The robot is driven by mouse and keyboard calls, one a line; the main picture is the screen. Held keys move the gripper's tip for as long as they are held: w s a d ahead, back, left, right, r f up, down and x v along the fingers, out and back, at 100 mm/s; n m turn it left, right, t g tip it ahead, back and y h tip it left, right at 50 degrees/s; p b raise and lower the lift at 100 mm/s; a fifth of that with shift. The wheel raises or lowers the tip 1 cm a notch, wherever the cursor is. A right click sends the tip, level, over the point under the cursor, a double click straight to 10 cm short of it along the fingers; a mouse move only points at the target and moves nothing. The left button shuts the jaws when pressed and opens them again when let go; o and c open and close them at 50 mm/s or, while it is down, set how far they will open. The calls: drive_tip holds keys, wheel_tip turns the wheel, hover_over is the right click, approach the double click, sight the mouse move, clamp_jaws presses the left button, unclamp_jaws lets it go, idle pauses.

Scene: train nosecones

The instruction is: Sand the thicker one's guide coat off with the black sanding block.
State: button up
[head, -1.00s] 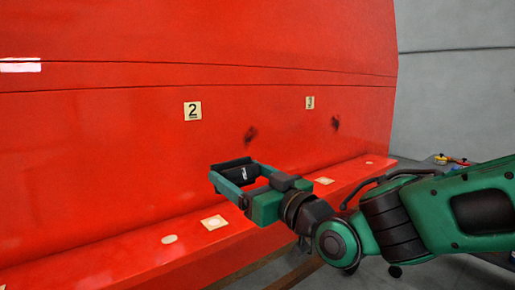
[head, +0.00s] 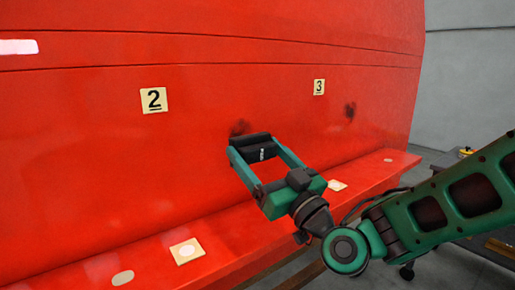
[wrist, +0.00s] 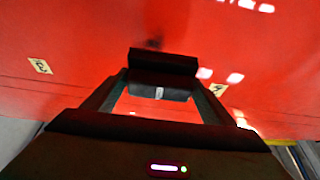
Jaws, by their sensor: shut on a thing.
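My gripper (head: 255,147) is shut on the black sanding block (head: 262,152). The block lies across the fingertips, in front of the red nosecone panel (head: 210,130). One dark guide coat patch (head: 239,127) shows just above the block, right of label 2, its lower part perhaps hidden. A second dark patch (head: 350,111) sits right of label 3, clear of the gripper. I cannot tell which patch is thicker. In the wrist view the block (wrist: 163,62) shows between the fingers, with a dark patch (wrist: 153,43) just past its edge. Contact with the panel cannot be told.
Label 2 (head: 154,100) and label 3 (head: 319,87) are on the panel. A red ledge (head: 145,258) runs below it, with a pale square (head: 187,251) and round spots. Grey wall (head: 470,90) and floor lie to the right.

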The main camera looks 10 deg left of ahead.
drive_tip(key=shift+w, duration=0.25)
drive_tip(key=shift+w+a, duration=0.4)
drive_tip(key=shift+a, duration=0.45)
drive_tip(key=shift+w+a+r, duration=0.15)
drive_tip(key=shift+w+a, duration=1.4)
drive_tip(key=shift+a, duration=0.05)
drive_tip(key=shift+w+a, duration=0.65)
drive_tip(key=shift+a, duration=0.05)
drive_tip(key=shift+w+d, duration=2.4)
drive_tip(key=shift+w, duration=0.3)
